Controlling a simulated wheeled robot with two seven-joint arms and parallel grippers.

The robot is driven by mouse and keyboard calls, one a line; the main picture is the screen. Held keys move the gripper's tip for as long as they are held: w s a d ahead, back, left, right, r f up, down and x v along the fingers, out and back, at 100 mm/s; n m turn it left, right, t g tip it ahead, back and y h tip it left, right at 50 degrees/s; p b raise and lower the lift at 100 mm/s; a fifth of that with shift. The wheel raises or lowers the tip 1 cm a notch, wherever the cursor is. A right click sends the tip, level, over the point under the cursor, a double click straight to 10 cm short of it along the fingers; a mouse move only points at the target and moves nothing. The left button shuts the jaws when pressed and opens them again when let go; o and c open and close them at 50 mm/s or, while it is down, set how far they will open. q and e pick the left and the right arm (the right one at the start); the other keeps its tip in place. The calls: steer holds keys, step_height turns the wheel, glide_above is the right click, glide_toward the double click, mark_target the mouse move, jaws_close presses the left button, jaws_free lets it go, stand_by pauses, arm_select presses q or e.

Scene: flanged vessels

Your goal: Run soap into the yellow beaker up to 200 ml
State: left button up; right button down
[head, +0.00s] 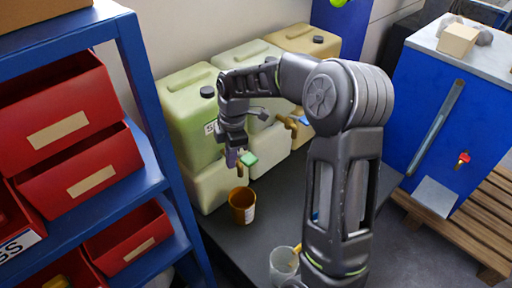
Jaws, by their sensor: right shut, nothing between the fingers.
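The yellow beaker (242,206), amber in colour with a pale label, stands upright on the dark bench below a tap with a green handle (249,159). The tap is on the front of the pale green canisters (190,122); a label there is mostly hidden, with only an "S" readable. My right gripper (232,158) points down, shut and empty, just left of the green handle and above the beaker. I cannot tell whether it touches the handle. The beaker's inside is too small to read a level. My left gripper is not in view.
A tan canister (302,40) and a brass tap (289,121) are further right, partly behind my arm. A clear beaker (283,264) stands near the bench's front. A blue shelf with red bins (82,172) borders the left; a blue cabinet (440,110) is at right.

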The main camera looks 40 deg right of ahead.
mark_target(256, 161)
steer(key=s+d+r+n, duration=0.1)
steer(key=d+r+n, duration=0.1)
steer(key=r, duration=0.5)
steer(key=s+d+r+n+h, duration=0.1)
steer(key=d+r, duration=0.3)
steer(key=r, duration=0.4)
steer(key=shift+s+d+n, duration=0.3)
steer(key=shift+s+n, duration=0.2)
steer(key=shift+s, duration=0.15)
steer(key=shift+f, duration=0.15)
step_height(256, 161, down, 14)
steer(key=shift+r+p, duration=0.1)
steer(key=shift+p, duration=0.9)
